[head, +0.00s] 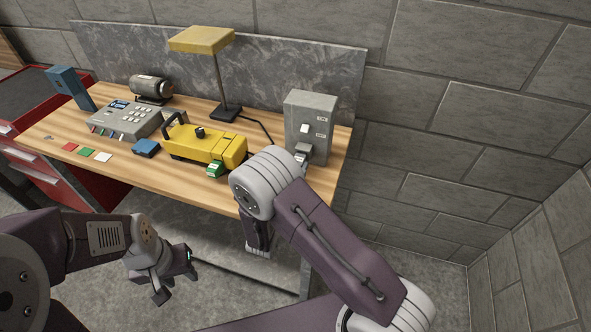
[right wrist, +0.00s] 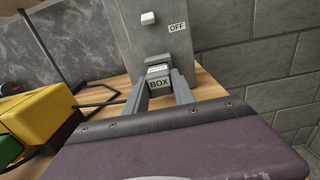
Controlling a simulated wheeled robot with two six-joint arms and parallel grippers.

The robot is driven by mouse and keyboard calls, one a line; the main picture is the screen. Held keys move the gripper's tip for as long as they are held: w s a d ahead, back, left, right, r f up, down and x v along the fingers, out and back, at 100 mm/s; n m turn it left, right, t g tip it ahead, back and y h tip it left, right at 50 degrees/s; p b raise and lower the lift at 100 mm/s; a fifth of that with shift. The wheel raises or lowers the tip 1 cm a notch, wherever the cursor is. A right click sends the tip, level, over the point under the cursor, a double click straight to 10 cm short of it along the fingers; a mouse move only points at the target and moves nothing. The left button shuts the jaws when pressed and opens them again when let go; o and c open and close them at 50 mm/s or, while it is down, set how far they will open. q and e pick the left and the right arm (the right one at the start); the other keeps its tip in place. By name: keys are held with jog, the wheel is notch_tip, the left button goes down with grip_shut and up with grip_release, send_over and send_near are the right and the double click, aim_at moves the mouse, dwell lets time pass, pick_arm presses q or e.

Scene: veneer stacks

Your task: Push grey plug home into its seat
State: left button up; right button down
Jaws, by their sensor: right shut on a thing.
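The grey plug (right wrist: 159,82), with a label reading BOX, is between the two fingers of my right gripper (right wrist: 163,92), which is shut on it. It is at the lower front of the grey switch box (right wrist: 201,62). In the head view the plug (head: 302,149) shows at the foot of the box (head: 313,112), partly hidden by my right arm. The seat is hidden behind the plug, so I cannot tell how deep it sits. My left gripper (head: 172,282) is empty and open, low in front of the bench.
The box has a white switch (head: 305,128) and an OFF label (right wrist: 178,27). A yellow machine (head: 195,144) with a green plug (head: 215,170) is to its left. A lamp (head: 202,40), a keypad device (head: 124,119) and a blue block (head: 146,147) stand on the wooden bench (head: 128,172).

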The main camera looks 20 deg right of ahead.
jog(key=shift+w+d, duration=0.15)
jog(key=shift+w, duration=0.05)
jog(key=c, duration=1)
grip_release()
jog(key=shift+o, duration=0.2)
jog(key=b+v, duration=0.1)
jog(key=v, duration=0.8)
